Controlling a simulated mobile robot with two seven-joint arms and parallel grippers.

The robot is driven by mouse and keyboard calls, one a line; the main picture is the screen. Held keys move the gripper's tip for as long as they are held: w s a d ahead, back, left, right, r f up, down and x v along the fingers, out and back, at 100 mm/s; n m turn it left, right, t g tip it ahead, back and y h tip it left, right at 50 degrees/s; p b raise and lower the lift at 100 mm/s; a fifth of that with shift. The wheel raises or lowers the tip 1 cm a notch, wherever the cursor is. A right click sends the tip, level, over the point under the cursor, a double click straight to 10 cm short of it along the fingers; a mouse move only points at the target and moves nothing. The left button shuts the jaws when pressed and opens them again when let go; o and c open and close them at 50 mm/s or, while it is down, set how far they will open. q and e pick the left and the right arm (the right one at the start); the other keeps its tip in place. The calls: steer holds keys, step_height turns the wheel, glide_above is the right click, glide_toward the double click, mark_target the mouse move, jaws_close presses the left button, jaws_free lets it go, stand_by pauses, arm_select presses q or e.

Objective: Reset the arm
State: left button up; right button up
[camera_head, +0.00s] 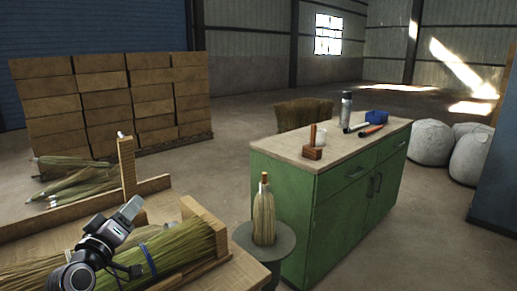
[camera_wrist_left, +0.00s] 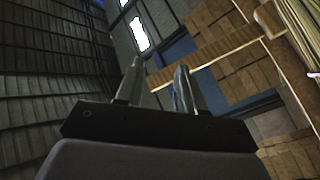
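My left gripper (camera_head: 131,208) is in the lower left of the head view, raised over the wooden bench with its fingers pointing up and to the right. In the left wrist view its two grey fingers (camera_wrist_left: 159,68) stand apart with nothing between them. My left arm covers part of a large straw bundle (camera_head: 176,248) with a blue band, lying in a wooden holder. The gripper appears clear of the straw. My right gripper is not in view.
An upright wooden post (camera_head: 127,172) stands close to the left gripper. A bound straw bundle (camera_head: 264,216) stands on a round grey stool (camera_head: 284,240). The green cabinet (camera_head: 335,198) carries a bottle, a wooden block and tools. Stacked boxes (camera_head: 110,100) stand behind.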

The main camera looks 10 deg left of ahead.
arm_select(q)
steer(key=s+d+f+m+g+h, duration=0.2)
steer(key=s+d+f+m+g, duration=0.65)
steer(key=s+f, duration=0.75)
steer(key=s+d+f+m+g+y, duration=0.1)
steer(key=s+d+f+g, duration=0.2)
steer(key=s, duration=0.6)
steer(key=s+d+f+g, duration=0.2)
steer(key=s+f+g, duration=0.15)
steer(key=s, duration=0.55)
steer(key=w+d+f+t+h, duration=0.1)
steer(key=w+d+f+t, duration=0.1)
steer(key=w+f+t, duration=0.4)
steer(key=shift+d+f+m+h, duration=0.35)
steer(key=shift+d+f+h, duration=0.05)
steer(key=shift+f, duration=1.2)
steer(key=shift+a, duration=0.1)
